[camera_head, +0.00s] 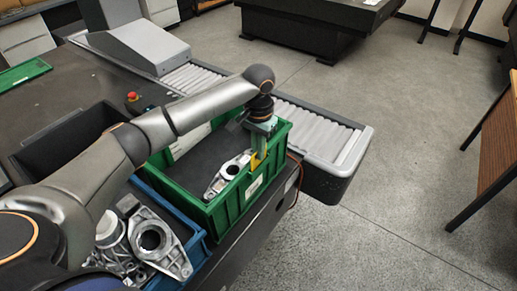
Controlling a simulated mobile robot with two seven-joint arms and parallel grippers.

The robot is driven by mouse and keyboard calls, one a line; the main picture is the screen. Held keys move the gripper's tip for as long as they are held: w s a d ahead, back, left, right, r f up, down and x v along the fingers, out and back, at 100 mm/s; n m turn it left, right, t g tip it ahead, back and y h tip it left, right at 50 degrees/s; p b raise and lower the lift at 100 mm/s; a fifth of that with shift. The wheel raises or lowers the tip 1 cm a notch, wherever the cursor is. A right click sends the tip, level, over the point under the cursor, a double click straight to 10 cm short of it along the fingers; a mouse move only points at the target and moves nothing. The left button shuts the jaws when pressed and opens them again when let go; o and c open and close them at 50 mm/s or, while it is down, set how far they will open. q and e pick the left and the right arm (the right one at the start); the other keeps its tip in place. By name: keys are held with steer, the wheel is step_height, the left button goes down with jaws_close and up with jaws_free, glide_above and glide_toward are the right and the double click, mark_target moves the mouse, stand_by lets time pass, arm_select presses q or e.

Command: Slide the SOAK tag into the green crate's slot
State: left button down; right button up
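The green crate (222,217) stands on the dark bench with a metal casting (228,172) inside. A white label (254,187) shows on its right-hand outer wall. My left gripper (260,149) points down at the crate's right wall, near the rim. A small yellow piece (257,161), which looks like the SOAK tag, is at its fingertips, and the fingers seem closed on it. No lettering is readable. The slot cannot be made out, and I cannot tell whether the piece touches the wall. My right gripper is not in view.
A blue crate (203,249) full of metal castings stands in front of the green crate. A roller conveyor (312,132) runs behind it. A red button (132,97) sits on the bench. A black bin (70,135) is at left. Open floor lies to the right.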

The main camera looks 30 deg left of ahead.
arm_select(q)
steer(key=shift+f, duration=0.3)
steer(key=shift+f, duration=0.3)
stand_by(0.3)
steer(key=c, duration=1)
jaws_free()
steer(key=shift+o, duration=0.4)
steer(key=shift+o, duration=1)
steer(key=shift+r, duration=0.1)
steer(key=shift+r, duration=3.45)
